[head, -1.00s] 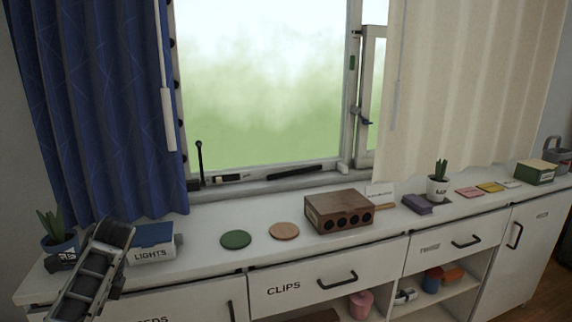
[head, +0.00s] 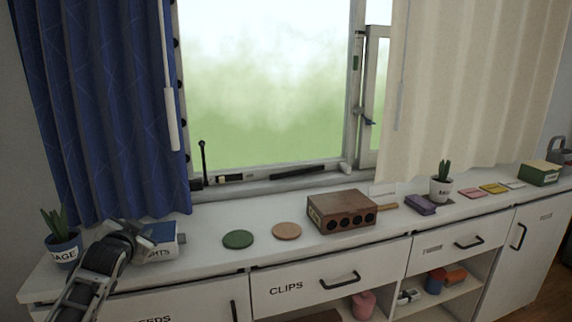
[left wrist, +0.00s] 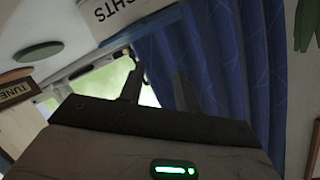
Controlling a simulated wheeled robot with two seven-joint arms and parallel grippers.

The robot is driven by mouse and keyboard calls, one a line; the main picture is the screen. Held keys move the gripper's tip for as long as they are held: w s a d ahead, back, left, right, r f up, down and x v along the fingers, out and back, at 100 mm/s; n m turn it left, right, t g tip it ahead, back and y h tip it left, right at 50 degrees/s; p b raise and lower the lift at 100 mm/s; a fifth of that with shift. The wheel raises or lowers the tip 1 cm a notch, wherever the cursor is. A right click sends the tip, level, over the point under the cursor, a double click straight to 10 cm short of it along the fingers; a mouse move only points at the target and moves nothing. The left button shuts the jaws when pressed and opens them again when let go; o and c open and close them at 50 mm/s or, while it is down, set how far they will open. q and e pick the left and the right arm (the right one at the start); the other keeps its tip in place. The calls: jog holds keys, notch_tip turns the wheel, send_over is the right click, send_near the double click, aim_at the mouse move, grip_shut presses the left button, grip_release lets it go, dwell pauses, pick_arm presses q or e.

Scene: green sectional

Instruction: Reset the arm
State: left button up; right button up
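My left arm comes in at the lower left of the head view, and its gripper end (head: 138,240) is in front of the white-and-blue LIGHTS box (head: 164,245), covering part of its label. I cannot tell from this view whether they touch. In the left wrist view, my left gripper (left wrist: 158,76) shows two dark fingers standing apart with nothing between them. The LIGHTS label (left wrist: 122,8) shows upside down at the top of that view. My right gripper is in neither view.
The white counter (head: 222,272) holds a potted plant (head: 62,246), a green disc (head: 238,240), a tan disc (head: 287,231) and a brown box with round holes (head: 341,211). A blue curtain (head: 110,110) hangs behind the arm. The counter between the LIGHTS box and green disc is clear.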

pick_arm(q)
notch_tip(320, 180, up, 5)
jog(key=w+d+n+t+h, duration=0.1)
jog(key=d+n+t+h, duration=0.1)
jog(key=t, duration=0.1)
jog(key=s+d+f+g+h, duration=0.1)
jog(key=s+d+f, duration=0.35)
jog(key=f, duration=0.25)
jog(key=s+d+f+m+g+h, duration=0.1)
jog(key=s+d+f, duration=0.2)
jog(key=s+f, duration=0.4)
jog(key=s+d+f+g, duration=0.25)
jog(key=s+f, duration=0.25)
jog(key=f, duration=0.3)
jog(key=s+d+f+g, duration=0.1)
jog(key=s+d+f, duration=0.1)
jog(key=s, duration=0.5)
jog(key=s+d+f+g+h, duration=0.1)
jog(key=s+d+f, duration=0.2)
jog(key=s, duration=0.4)
jog(key=s+d+f+n+g+h, duration=0.1)
jog(key=s+d+f, duration=0.2)
jog(key=s, duration=0.5)
jog(key=shift+d+f, duration=0.25)
jog(key=shift+d, duration=0.25)
